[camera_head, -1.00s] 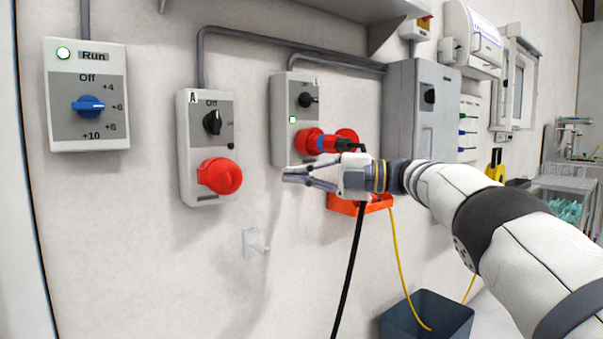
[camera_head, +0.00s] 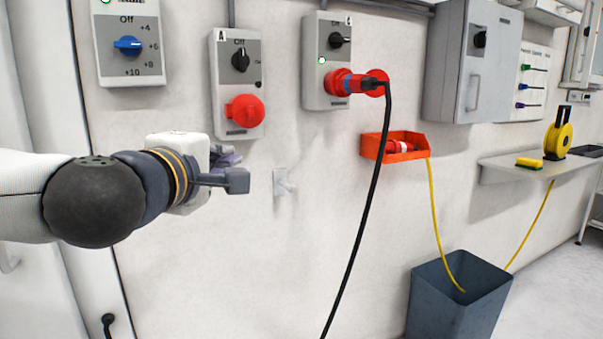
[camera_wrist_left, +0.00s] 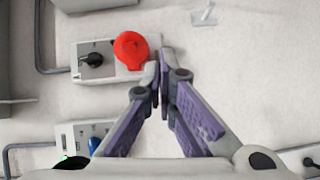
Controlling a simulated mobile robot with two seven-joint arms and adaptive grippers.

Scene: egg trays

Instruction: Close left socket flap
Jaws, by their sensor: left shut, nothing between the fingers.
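The left socket box A (camera_head: 238,75) is on the wall with a black knob above a red round flap (camera_head: 245,111). The flap appears to lie over the socket front; a small gap cannot be ruled out. In the left wrist view the red flap (camera_wrist_left: 131,50) is just beyond and left of the fingertips. My left gripper (camera_head: 238,180) comes in from the left, below box A, shut and empty. In the left wrist view its fingers (camera_wrist_left: 161,75) meet at the tips, apart from the flap. My right gripper is not in view.
The right socket box (camera_head: 325,60) holds a red plug (camera_head: 350,83) with a black cable (camera_head: 372,200) hanging down. A wall hook (camera_head: 285,184) is right of my left gripper. An orange bin (camera_head: 395,146) and dark tub (camera_head: 460,295) are further right.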

